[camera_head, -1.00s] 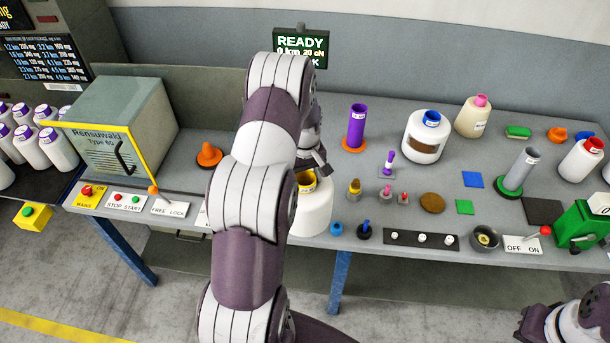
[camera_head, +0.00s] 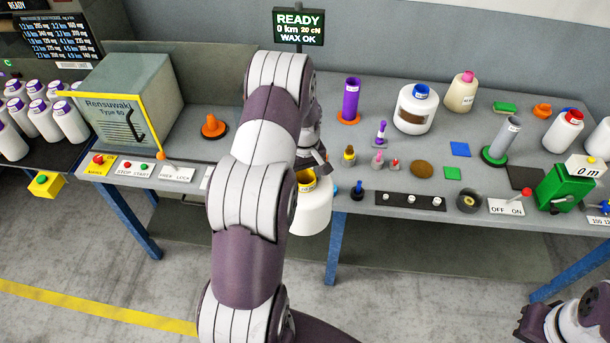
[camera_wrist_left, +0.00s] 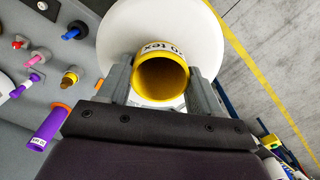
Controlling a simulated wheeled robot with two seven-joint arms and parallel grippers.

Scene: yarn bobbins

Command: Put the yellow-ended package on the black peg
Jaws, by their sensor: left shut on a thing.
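My left gripper (camera_head: 316,168) is shut on the yellow-ended package (camera_head: 312,212), a white cone-shaped bobbin with a yellow tube end. It hangs below the gripper at the table's front edge. In the left wrist view the two fingers (camera_wrist_left: 160,82) sit either side of the yellow tube, and the package's white body (camera_wrist_left: 125,30) spreads beyond it. A black bent rod (camera_head: 131,126) shows on the front of the grey machine; I cannot tell whether it is the black peg. A small blue-topped piece with a black base (camera_head: 358,190) stands right of the package. My right gripper's fingers are not in view.
The grey machine (camera_head: 140,85) and an orange cone (camera_head: 212,127) stand left of my arm. A purple tube (camera_head: 351,98), a blue-ended package (camera_head: 416,108) and several small pegs are to the right. Blue table legs (camera_head: 335,250) stand below; the floor in front is clear.

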